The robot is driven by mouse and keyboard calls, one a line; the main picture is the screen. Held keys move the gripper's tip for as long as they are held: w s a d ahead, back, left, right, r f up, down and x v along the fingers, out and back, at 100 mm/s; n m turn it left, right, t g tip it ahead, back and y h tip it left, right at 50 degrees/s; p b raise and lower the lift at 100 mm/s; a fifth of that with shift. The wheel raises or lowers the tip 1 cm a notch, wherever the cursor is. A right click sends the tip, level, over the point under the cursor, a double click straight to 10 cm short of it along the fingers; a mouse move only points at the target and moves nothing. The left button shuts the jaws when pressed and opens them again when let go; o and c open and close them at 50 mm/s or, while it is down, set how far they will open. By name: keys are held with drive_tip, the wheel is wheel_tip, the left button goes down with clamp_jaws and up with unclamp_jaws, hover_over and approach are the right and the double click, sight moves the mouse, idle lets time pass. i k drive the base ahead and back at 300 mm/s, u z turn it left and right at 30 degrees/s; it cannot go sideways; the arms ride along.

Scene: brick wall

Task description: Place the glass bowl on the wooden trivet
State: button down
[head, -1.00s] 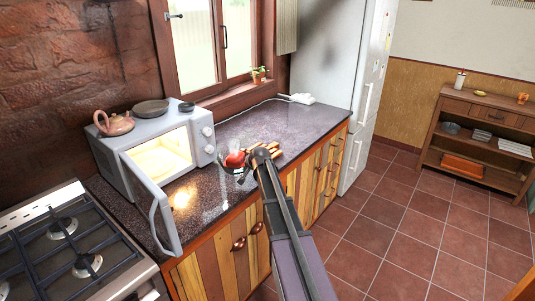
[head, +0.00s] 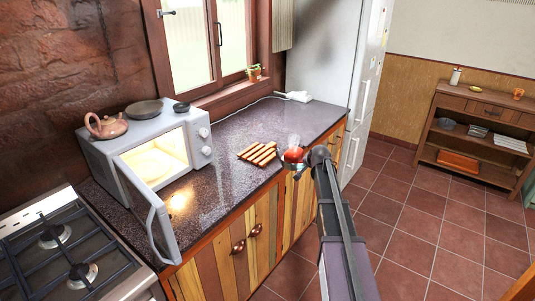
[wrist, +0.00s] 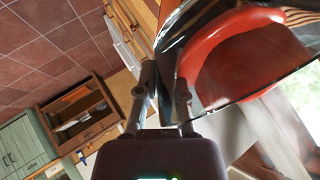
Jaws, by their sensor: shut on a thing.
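The glass bowl (head: 293,156) is clear with something red in it. My gripper (head: 303,165) is shut on its rim and holds it near the counter's front edge, right of the trivet. In the wrist view the glass bowl (wrist: 215,88) fills the upper right, with the red content behind the glass, and my gripper (wrist: 163,100) has its fingers at the rim. The wooden trivet (head: 258,153), made of light slats, lies flat and bare on the counter. The head view does not clearly show the gap between bowl and counter.
The microwave (head: 150,148) stands at the left with its door (head: 150,205) open over the counter (head: 222,170). The stove (head: 65,250) is at lower left. Counter left of the trivet and behind it is clear.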

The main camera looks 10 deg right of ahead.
sight(259, 153)
drive_tip(key=z, duration=0.75)
drive_tip(key=i, duration=1.15)
drive_tip(key=u, duration=0.85)
